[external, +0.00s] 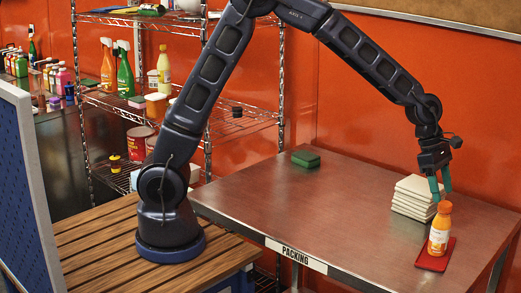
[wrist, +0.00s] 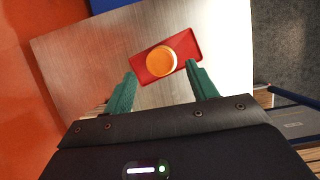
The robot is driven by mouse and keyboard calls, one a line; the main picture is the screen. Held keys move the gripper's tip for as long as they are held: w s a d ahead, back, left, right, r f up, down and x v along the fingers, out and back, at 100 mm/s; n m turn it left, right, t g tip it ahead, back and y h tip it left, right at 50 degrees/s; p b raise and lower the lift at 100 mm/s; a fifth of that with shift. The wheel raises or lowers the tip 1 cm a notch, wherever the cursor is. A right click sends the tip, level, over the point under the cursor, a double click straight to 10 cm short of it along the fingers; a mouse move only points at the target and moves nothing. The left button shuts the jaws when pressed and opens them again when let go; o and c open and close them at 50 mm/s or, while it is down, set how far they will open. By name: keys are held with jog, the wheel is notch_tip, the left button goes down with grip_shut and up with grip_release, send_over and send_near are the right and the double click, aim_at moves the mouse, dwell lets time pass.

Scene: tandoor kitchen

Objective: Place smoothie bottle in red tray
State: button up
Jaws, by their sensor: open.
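The smoothie bottle (external: 439,232), orange with a white label and an orange cap, stands upright on the red tray (external: 448,262) at the right of the metal table. In the wrist view its cap (wrist: 161,61) shows from above, over the red tray (wrist: 192,50). My gripper (external: 441,192), with green fingers, is above the bottle and points down. In the wrist view the fingers (wrist: 160,92) are spread apart with nothing between the tips, and the bottle is beyond them. The gripper looks clear of the bottle.
A stack of white boxes or tiles (external: 413,198) stands just left of and behind the bottle. A green block (external: 305,159) lies at the table's back left. The middle of the metal table (external: 320,215) is clear. A wire shelf (external: 240,122) with bottles stands behind my arm.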

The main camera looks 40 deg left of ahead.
jog(key=v, duration=0.7)
jog(key=a+r+m+t, duration=0.1)
jog(key=a+r+m, duration=0.25)
jog(key=a, duration=0.75)
jog(key=a+r+m+t+y, duration=0.15)
jog(key=a+r, duration=0.25)
jog(key=a, duration=0.7)
jog(key=a+r+m+t, duration=0.1)
jog(key=a+r+m, duration=0.3)
jog(key=a, duration=0.7)
jog(key=s+a+f+m+y, duration=0.1)
jog(key=s+a+m, duration=0.3)
jog(key=s+a, duration=0.5)
jog(key=s+a+f+m+t+y, duration=0.1)
jog(key=s+a+m+y, duration=0.1)
jog(key=s+a+m, duration=0.3)
jog(key=s+a, duration=0.4)
jog(key=a, duration=0.5)
jog(key=shift+s+a+f, duration=0.2)
jog(key=shift+s+a, duration=0.05)
